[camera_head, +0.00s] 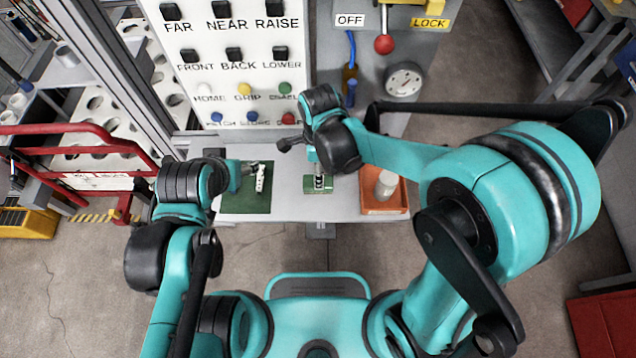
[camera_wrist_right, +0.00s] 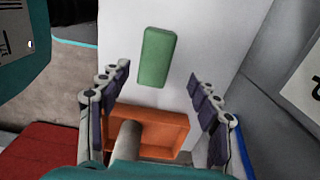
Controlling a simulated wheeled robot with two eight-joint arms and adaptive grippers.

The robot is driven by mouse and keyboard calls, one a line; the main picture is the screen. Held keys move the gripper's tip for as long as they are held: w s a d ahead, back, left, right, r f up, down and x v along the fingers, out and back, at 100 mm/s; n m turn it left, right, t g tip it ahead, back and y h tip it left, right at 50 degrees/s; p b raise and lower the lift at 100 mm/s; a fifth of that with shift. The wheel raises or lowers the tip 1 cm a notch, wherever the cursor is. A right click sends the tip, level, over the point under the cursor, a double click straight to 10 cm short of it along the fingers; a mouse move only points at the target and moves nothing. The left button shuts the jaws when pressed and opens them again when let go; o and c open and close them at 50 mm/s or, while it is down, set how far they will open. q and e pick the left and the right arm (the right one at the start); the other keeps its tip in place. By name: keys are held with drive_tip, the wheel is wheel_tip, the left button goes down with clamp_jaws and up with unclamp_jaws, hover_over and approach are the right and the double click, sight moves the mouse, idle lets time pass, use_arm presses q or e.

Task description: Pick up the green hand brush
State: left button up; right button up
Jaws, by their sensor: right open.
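The green hand brush lies on the pale tabletop and shows as a plain green block in the right wrist view (camera_wrist_right: 157,57). In the head view its green edges (camera_head: 309,186) show around my right gripper (camera_head: 319,183), which hangs over it. My right gripper is open in the right wrist view (camera_wrist_right: 165,105), with its fingers wide apart. The brush lies beyond the fingertips, roughly between their lines, and nothing is held. My left gripper (camera_head: 260,180) is over a dark green mat (camera_head: 235,202) to the left; its jaws are too small to read.
An orange tray (camera_head: 400,206) with a pale cylinder (camera_head: 386,184) stands just right of the brush. A white button panel (camera_head: 240,75) rises behind the table. A red-knobbed lever (camera_head: 384,44) and a round gauge (camera_head: 404,80) are at the back right.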

drive_tip(key=f+b, duration=0.1)
drive_tip(key=f, duration=0.3)
drive_tip(key=f+b, duration=0.1)
drive_tip(key=f, duration=0.1)
drive_tip(key=shift+s+a+b, duration=0.1)
drive_tip(key=shift+s+b, duration=0.2)
drive_tip(key=shift+s, duration=0.05)
drive_tip(key=shift+f, duration=0.4)
drive_tip(key=shift+c, duration=0.3)
drive_tip(key=c, duration=1.2)
